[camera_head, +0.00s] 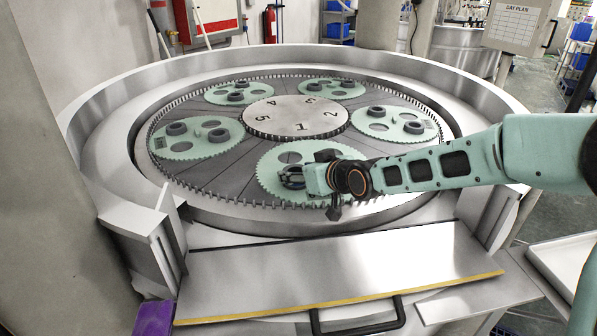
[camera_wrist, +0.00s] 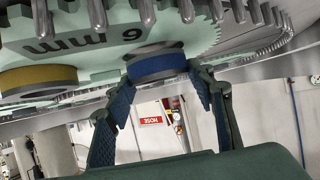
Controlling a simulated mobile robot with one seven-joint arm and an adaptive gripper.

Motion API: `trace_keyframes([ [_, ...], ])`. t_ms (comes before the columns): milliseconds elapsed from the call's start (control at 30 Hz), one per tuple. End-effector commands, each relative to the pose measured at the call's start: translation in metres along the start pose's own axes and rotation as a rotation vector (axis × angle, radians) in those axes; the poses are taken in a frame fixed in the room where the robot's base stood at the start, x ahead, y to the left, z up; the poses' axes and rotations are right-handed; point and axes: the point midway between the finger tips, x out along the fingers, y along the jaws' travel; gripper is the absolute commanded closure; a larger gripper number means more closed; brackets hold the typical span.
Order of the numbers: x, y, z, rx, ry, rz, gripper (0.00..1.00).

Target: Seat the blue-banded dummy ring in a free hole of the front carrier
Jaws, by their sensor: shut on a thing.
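The front carrier (camera_head: 270,186) is a pale green toothed disc in the lapping machine. My gripper (camera_head: 292,178) is low over its front left part. In the wrist view my gripper (camera_wrist: 160,84) has its two blue-padded fingers on either side of the blue-banded dummy ring (camera_wrist: 157,64) and is shut on it. The ring appears close to the carrier face; I cannot tell whether it touches it or sits in a hole. A round hole (camera_head: 290,157) shows behind my gripper. A yellow-banded ring (camera_wrist: 40,79) is to the left in the wrist view. My gripper hides part of the carrier.
Several other green carriers with dark rings, such as the left one (camera_head: 195,137), surround the numbered centre plate (camera_head: 297,117). A ring of upright pins (camera_head: 240,201) borders the front. A steel front shelf (camera_head: 330,276) and raised rim (camera_head: 85,140) enclose the machine.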

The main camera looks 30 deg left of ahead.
Motion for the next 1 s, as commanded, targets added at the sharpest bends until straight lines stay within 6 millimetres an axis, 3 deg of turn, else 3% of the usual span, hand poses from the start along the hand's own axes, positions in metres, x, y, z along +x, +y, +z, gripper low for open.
trace_keyframes([
  [467,0.006,0.0,0.009,-0.001,0.004,0.0,0.97],
  [500,0.006,0.0,0.009,-0.001,0.004,0.0,0.49],
  [700,0.005,0.0,0.009,-0.001,0.002,0.0,0.3],
  [1000,0.004,0.0,0.012,0.001,-0.003,0.0,0.3],
])
